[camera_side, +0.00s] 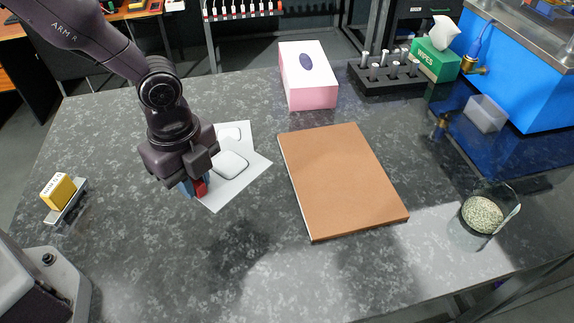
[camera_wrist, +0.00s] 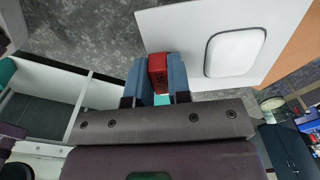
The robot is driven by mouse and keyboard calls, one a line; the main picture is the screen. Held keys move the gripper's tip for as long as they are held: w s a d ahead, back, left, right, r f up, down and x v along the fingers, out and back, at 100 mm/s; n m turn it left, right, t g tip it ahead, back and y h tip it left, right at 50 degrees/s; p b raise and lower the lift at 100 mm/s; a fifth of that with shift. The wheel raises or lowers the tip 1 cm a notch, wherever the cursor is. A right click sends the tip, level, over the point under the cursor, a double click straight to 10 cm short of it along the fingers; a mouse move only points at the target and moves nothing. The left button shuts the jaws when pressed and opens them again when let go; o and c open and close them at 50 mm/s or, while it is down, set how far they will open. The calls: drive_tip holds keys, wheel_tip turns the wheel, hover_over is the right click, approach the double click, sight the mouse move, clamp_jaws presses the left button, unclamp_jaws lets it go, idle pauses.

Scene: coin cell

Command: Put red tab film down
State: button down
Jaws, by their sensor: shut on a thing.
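My gripper (camera_side: 196,188) is shut on a small red block-like piece (camera_side: 201,187), which I take to be the red tab film. In the wrist view the red piece (camera_wrist: 158,72) sits between the two blue fingers of my gripper (camera_wrist: 157,78). In the side view the gripper hangs at the left edge of a white sheet (camera_side: 218,203) on the table. I cannot tell how high the red piece is above the surface. A white rounded pad (camera_side: 231,164) lies on the sheet and also shows in the wrist view (camera_wrist: 234,53).
A brown board (camera_side: 342,178) lies right of the sheet. A pink and white box (camera_side: 307,78) stands behind it. A yellow block (camera_side: 58,191) on a metal holder is at far left. A glass beaker (camera_side: 483,213) stands at right. The front table area is clear.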

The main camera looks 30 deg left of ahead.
sight(269, 165)
drive_tip(key=w+d+m, duration=0.1)
drive_tip(key=w+d+r+m, duration=0.1)
drive_tip(key=d, duration=0.1)
drive_tip(key=shift+r, duration=0.1)
drive_tip(key=shift+w+a+r+m, duration=0.1)
drive_tip(key=shift+r+m, duration=0.05)
drive_tip(key=shift+m, duration=0.25)
drive_tip(key=shift+w, duration=0.2)
drive_tip(key=w+d+f, duration=0.1)
drive_tip(key=w, duration=0.1)
drive_tip(key=w+d+f, duration=0.2)
drive_tip(key=w, duration=0.1)
drive_tip(key=w+d+f, duration=0.1)
drive_tip(key=w, duration=0.1)
drive_tip(key=shift+w+d+f, duration=0.15)
drive_tip(key=shift+w+f, duration=0.2)
drive_tip(key=shift+w, duration=0.05)
drive_tip(key=w+f, duration=0.1)
drive_tip(key=w+d+f, duration=0.1)
drive_tip(key=w+f, duration=0.1)
drive_tip(key=f, duration=0.1)
drive_tip(key=shift+d, duration=0.25)
drive_tip(key=shift+w+d+f, duration=0.25)
drive_tip(key=shift+w+f, duration=0.2)
drive_tip(key=shift+f, duration=1.7)
drive_tip(key=shift+f, duration=0.15)
